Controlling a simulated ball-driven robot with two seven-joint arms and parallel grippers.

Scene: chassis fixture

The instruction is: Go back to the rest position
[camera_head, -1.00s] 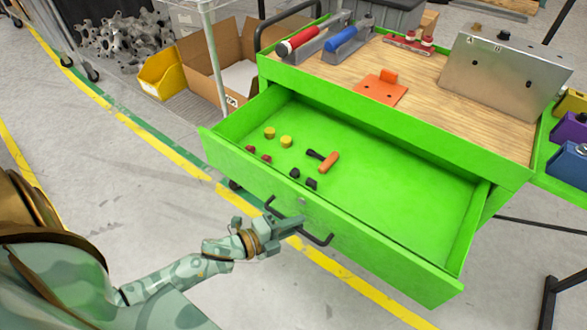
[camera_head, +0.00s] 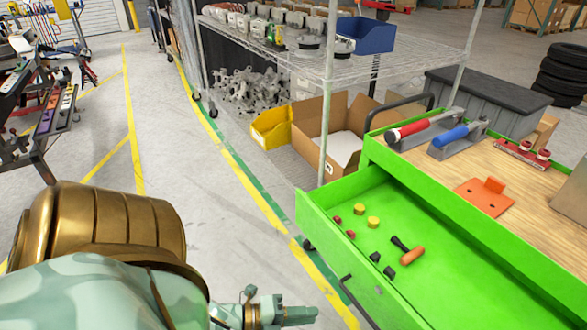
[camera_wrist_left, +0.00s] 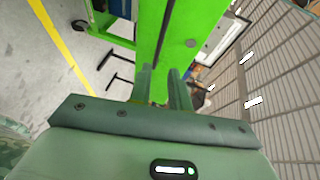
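My left gripper (camera_head: 312,314) is at the bottom edge of the head view, left of the black drawer handle (camera_head: 352,296) and apart from it. In the left wrist view its two fingers (camera_wrist_left: 163,90) stand apart with nothing between them. The green drawer (camera_head: 320,225) is pulled out of the green workbench. My right gripper is in neither current view.
Yellow and red pieces, black pieces and an orange-handled tool (camera_head: 411,255) lie in the drawer. A cardboard box (camera_head: 315,150), a yellow bin (camera_head: 271,128) and a wire shelf (camera_head: 285,55) stand behind. Open floor (camera_head: 215,230) lies left of the drawer.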

